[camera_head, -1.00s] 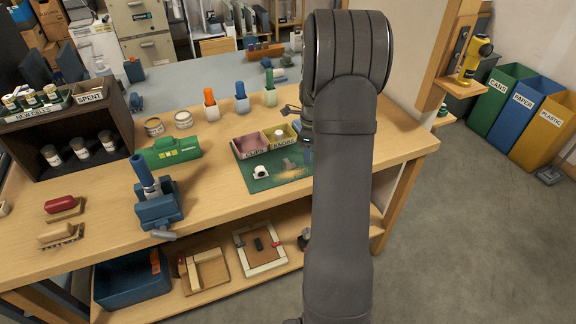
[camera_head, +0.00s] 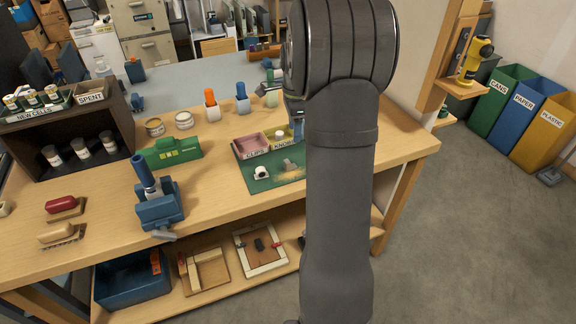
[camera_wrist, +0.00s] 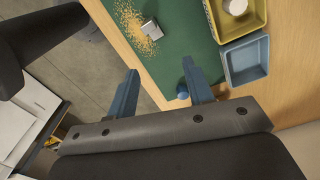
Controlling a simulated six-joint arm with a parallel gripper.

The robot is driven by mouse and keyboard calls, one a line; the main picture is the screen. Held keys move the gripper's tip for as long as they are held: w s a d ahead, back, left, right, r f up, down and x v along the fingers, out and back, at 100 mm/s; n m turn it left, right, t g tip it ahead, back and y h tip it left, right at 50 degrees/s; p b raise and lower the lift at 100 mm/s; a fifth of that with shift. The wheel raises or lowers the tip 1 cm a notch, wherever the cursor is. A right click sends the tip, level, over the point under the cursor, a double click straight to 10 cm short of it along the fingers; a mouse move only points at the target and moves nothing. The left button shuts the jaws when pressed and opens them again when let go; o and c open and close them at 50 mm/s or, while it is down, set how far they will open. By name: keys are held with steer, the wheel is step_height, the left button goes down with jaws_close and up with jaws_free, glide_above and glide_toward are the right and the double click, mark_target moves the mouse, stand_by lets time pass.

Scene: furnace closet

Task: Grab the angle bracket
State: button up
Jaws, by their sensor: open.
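The angle bracket looks to be the small grey metal piece (camera_wrist: 150,30) on the green mat (camera_wrist: 180,22), beside scattered yellowish crumbs, in the wrist view. In the head view the grey piece (camera_head: 289,165) lies on the mat near my arm's left edge. My gripper (camera_wrist: 159,72) is open, its two blue fingers apart, with nothing between them. In the wrist view the bracket is beyond the fingertips, and the fingers overlap the mat and bench edge. In the head view my arm hides most of the gripper.
A small blue round thing (camera_wrist: 183,91) lies by the right finger. A yellow compartment (camera_wrist: 258,18) with a white knob and a blue compartment (camera_wrist: 246,62) stand beside the mat. A white piece (camera_head: 261,173) lies on the mat. A green case (camera_head: 172,152) and blue vise (camera_head: 158,208) stand left.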

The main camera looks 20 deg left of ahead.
step_height(320, 180, up, 5)
steer(key=s+a+n, duration=0.2)
steer(key=n, duration=0.1)
glide_above(288, 161)
steer(key=f, duration=1.1)
steer(key=shift+a+f, duration=0.3)
steer(key=shift+f, duration=0.1)
steer(key=shift+d+f, duration=0.15)
steer(key=shift+f, duration=1.15)
steer(key=shift+d+f, duration=0.1)
steer(key=shift+f, duration=1.2)
jaws_close()
steer(key=shift+r, duration=0.1)
